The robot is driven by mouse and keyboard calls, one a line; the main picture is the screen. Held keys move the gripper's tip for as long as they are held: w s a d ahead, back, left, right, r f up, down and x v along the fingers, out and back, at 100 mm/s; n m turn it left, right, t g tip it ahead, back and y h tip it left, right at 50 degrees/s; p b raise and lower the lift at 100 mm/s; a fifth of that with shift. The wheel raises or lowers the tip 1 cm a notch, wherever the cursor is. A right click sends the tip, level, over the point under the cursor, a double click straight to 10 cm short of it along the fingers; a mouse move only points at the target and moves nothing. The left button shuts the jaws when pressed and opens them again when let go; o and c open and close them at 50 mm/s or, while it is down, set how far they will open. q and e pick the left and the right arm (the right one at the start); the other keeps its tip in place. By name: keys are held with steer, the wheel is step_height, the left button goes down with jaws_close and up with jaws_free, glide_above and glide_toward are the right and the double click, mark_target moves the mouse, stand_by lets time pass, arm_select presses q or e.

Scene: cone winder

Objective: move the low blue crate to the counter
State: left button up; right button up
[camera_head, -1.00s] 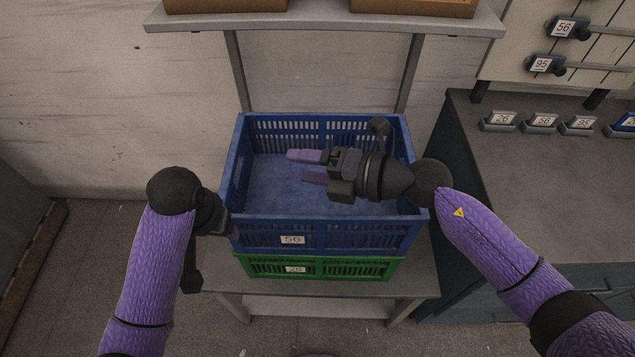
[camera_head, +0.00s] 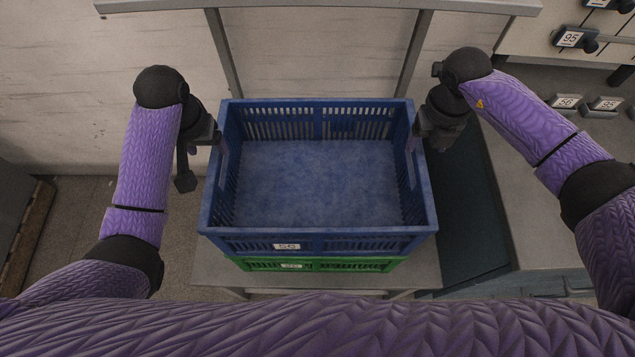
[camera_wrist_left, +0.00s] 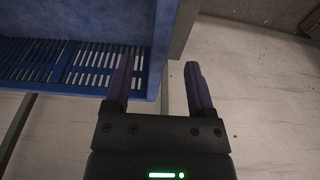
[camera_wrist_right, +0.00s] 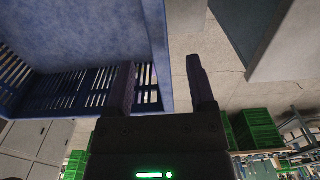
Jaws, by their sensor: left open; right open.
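The low blue crate (camera_head: 320,243) is empty, with slatted walls and a white front label. It sits on a green crate (camera_head: 345,265). My left gripper (camera_head: 214,140) is at its left wall and my right gripper (camera_head: 417,138) is at its right wall. Both are open. In the left wrist view the blue wall (camera_wrist_left: 160,45) lies between the spread fingers (camera_wrist_left: 160,85). In the right wrist view the wall (camera_wrist_right: 160,70) also lies between the fingers (camera_wrist_right: 162,88). Contact cannot be told. The counter (camera_head: 540,215) is at the right, partly hidden by my right arm.
The crates stand on a grey stand (camera_head: 425,265) with uprights and a shelf (camera_head: 320,5) behind. Numbered label blocks (camera_head: 605,104) sit on the counter's far part. A dark cabinet side (camera_head: 470,210) drops just right of the stand.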

mark_target(214, 157)
arm_select(q)
steer(key=f, duration=0.5)
steer(key=w+f, duration=0.1)
steer(key=f, duration=0.1)
steer(key=shift+f, duration=0.2)
arm_select(e)
step_height(214, 157, down, 8)
steer(key=shift+r, duration=0.25)
arm_select(q)
jaws_close()
arm_select(e)
jaws_close()
steer(key=shift+r, duration=0.1)
